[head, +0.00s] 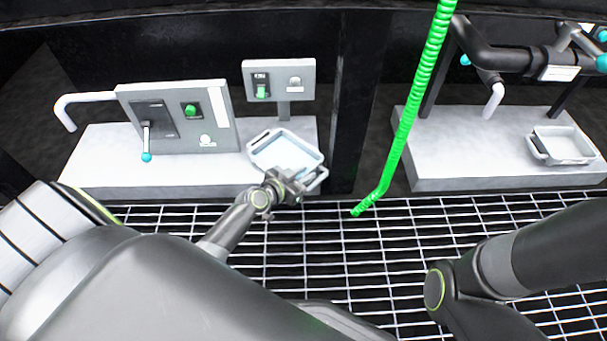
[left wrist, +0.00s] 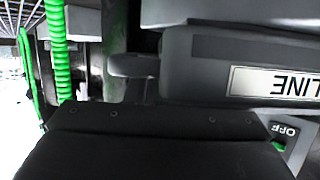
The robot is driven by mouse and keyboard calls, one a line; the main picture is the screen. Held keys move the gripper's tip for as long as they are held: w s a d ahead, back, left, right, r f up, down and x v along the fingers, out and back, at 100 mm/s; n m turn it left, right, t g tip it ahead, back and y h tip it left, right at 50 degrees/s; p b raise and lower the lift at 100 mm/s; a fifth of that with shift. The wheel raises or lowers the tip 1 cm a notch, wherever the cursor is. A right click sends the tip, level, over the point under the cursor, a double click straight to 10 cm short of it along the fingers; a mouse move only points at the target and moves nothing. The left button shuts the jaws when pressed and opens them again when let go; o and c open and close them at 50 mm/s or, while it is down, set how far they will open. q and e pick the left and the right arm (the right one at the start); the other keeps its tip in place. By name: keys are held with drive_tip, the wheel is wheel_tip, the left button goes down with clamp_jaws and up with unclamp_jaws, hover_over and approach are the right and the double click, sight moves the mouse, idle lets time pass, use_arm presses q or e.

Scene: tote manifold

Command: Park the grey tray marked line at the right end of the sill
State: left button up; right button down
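The grey tray (head: 284,150) is at the right end of the left sill (head: 228,173), its front right corner at the sill's front edge. I cannot tell whether it rests on the sill or is held just above it. My left gripper (head: 289,187) is at the tray's near side, by the handle, and partly hides it. In the left wrist view the tray (left wrist: 200,70) is close up, with a white LINE label upside down. The fingers' closure is not clear in either view. My right gripper is out of view; only my right arm shows.
A panel with a blue-tipped lever (head: 147,157) stands on the left sill, and a small switch box (head: 279,80) on a post behind the tray. A green hose (head: 408,110) hangs right of the sill. Another tray (head: 562,145) sits on the right sill (head: 480,160) beside black pipes.

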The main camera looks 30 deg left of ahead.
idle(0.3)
use_arm(q)
drive_tip(key=shift+r+p, duration=0.25)
drive_tip(key=shift+p, duration=0.1)
drive_tip(key=p+v, duration=0.2)
drive_tip(key=v, duration=1)
drive_tip(key=shift+f, duration=0.1)
